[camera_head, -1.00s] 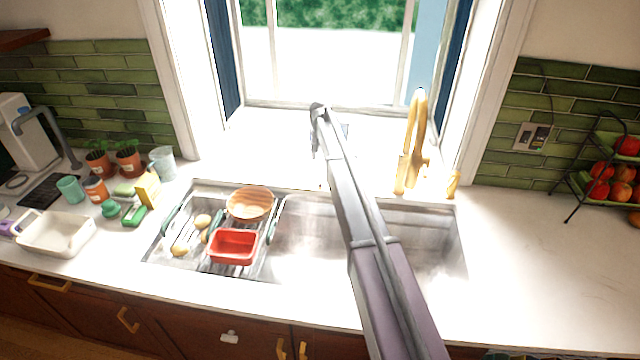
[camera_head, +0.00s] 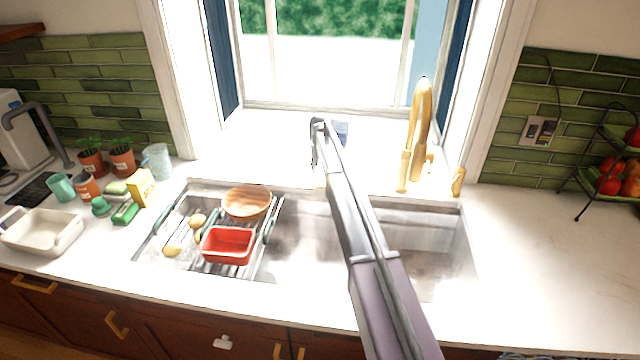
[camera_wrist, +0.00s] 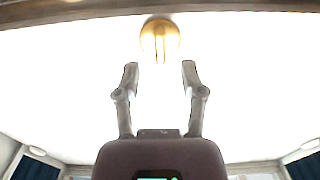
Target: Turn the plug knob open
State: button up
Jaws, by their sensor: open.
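My gripper shows in the wrist view (camera_wrist: 160,75) with its two fingers apart and nothing between them. Ahead of the fingertips, at the top middle, is a round gold fitting (camera_wrist: 160,38), apart from them; I cannot tell surely that it is the plug knob. In the head view my arm reaches over the sink (camera_head: 310,250) toward the window sill, and its far end hides what lies behind it. A gold faucet (camera_head: 419,125) stands at the back of the sink, right of my arm. A small gold piece (camera_head: 457,182) stands right of the faucet.
A drying rack in the left sink holds a red dish (camera_head: 228,245) and a wooden bowl (camera_head: 247,201). Cups, potted plants and a white tub (camera_head: 42,232) crowd the left counter. A fruit stand (camera_head: 610,180) stands far right. The right counter (camera_head: 530,260) is clear.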

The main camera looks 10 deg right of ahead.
aim_at(320, 179)
jog(key=shift+f+b, duration=1.7)
jog(key=shift+f, duration=0.3)
grip_shut()
